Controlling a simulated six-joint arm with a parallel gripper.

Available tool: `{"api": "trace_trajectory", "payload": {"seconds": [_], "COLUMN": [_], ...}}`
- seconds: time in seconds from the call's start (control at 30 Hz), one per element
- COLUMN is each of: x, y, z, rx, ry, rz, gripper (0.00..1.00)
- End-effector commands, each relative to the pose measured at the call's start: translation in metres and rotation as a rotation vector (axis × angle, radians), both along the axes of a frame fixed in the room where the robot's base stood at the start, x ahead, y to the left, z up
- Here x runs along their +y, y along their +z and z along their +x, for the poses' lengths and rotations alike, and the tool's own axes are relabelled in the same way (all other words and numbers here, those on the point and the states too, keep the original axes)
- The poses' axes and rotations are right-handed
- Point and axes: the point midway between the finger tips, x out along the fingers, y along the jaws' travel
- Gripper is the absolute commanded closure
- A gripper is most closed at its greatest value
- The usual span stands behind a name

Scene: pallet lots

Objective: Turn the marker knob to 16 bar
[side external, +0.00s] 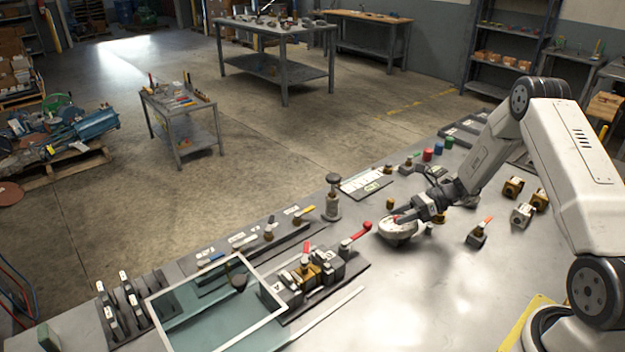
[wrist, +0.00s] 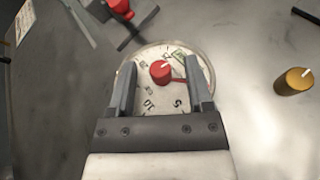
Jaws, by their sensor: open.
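A round gauge with a white dial (wrist: 165,98) lies face up on the bench; it also shows in the side external view (side external: 388,235). A red marker knob (wrist: 162,72) stands at the middle of the dial, with a white line on its top pointing up and slightly right. A thin red pointer runs right from the knob. The figures 5 and 10 are legible near the bottom of the dial; others are too small. My gripper (wrist: 160,65) is open over the dial, one finger on each side of the knob, with gaps between. It also shows in the side external view (side external: 402,217).
A brass knob (wrist: 294,81) stands to the right in the wrist view. A red-handled valve (side external: 355,238) lies left of the gauge, and a small valve with an orange handle (side external: 478,233) stands to its right.

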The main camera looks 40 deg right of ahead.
Motion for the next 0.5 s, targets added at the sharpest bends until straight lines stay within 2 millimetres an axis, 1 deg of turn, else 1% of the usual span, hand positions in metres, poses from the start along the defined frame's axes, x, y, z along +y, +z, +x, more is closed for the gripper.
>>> {"api": "trace_trajectory", "payload": {"seconds": [0.3, 0.33, 0.37, 0.4, 0.47, 0.5], "x": [0.0023, 0.0022, 0.0022, 0.0022, 0.0022, 0.0021], "y": [-0.0011, -0.0010, -0.0010, -0.0010, -0.0010, -0.0009], "z": [0.0012, 0.0012, 0.0012, 0.0012, 0.0012, 0.0011], "rx": [0.001, 0.001, 0.001, 0.000, 0.000, 0.000], "ry": [0.000, 0.000, 0.000, -0.001, -0.001, -0.001], "rz": [0.000, 0.000, 0.000, 0.001, 0.001, 0.001], "gripper": [0.35, 0.41, 0.51, 0.63, 0.82, 0.95]}}
